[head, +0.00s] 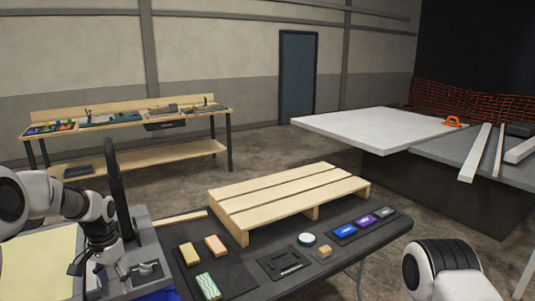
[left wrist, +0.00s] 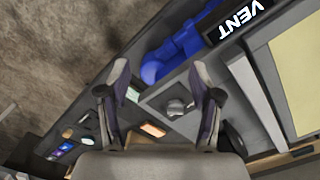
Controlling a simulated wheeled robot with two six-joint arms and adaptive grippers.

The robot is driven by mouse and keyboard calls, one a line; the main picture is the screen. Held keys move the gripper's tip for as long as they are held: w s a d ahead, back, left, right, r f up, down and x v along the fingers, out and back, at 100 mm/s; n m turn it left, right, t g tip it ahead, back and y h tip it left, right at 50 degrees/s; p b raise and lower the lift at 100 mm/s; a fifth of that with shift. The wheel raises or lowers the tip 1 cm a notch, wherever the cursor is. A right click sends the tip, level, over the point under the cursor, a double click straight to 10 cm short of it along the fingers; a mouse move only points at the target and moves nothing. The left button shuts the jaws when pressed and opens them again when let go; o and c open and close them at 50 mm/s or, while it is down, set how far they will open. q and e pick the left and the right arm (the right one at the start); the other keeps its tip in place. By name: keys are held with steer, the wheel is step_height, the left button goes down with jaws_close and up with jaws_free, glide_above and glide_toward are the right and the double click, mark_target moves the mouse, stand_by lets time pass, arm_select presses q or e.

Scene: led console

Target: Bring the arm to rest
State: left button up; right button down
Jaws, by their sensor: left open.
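My left gripper (head: 101,272) is at the lower left of the head view, over the grey console (head: 152,245). In the left wrist view my left gripper (left wrist: 161,88) shows its two fingers spread apart with nothing held between them. A grey knob (head: 146,269) on the console is just right of the gripper; the knob (left wrist: 178,106) also shows between the fingers in the left wrist view. Whether a finger touches the console cannot be told. A white and black right arm link of mine shows at the lower right; its gripper is out of view.
A dark table holds a wooden pallet (head: 287,195), sponge-like blocks (head: 215,245) and coloured cards (head: 364,221). A black sign reading VENT (left wrist: 238,33) and a blue part (left wrist: 178,52) are near the left gripper. A workbench (head: 130,118) and a white slab (head: 375,128) stand farther back.

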arm_select(q)
steer(key=s+d+f+m+g+b, duration=0.1)
steer(key=s+d+f+g+b, duration=0.3)
steer(key=s+f, duration=0.75)
steer(key=s+d+f+g, duration=0.1)
steer(key=s+d+f, duration=0.4)
steer(key=s+f, duration=0.7)
steer(key=s+d+f+n+t+b, duration=0.1)
steer(key=s+d+f, duration=0.25)
steer(key=s, duration=0.45)
steer(key=s+d+f+n+t+b, duration=0.15)
steer(key=s+f, duration=0.25)
steer(key=s, duration=0.4)
steer(key=w+t, duration=0.1)
steer(key=w, duration=0.1)
steer(key=w+n+t, duration=0.1)
steer(key=w+t, duration=0.1)
steer(key=shift+a+r+n+p, duration=0.15)
steer(key=shift+n+p, duration=0.1)
steer(key=shift+p, duration=0.15)
arm_select(e)
step_height(320, 180, down, 6)
steer(key=w, duration=0.1)
steer(key=shift+f, duration=0.2)
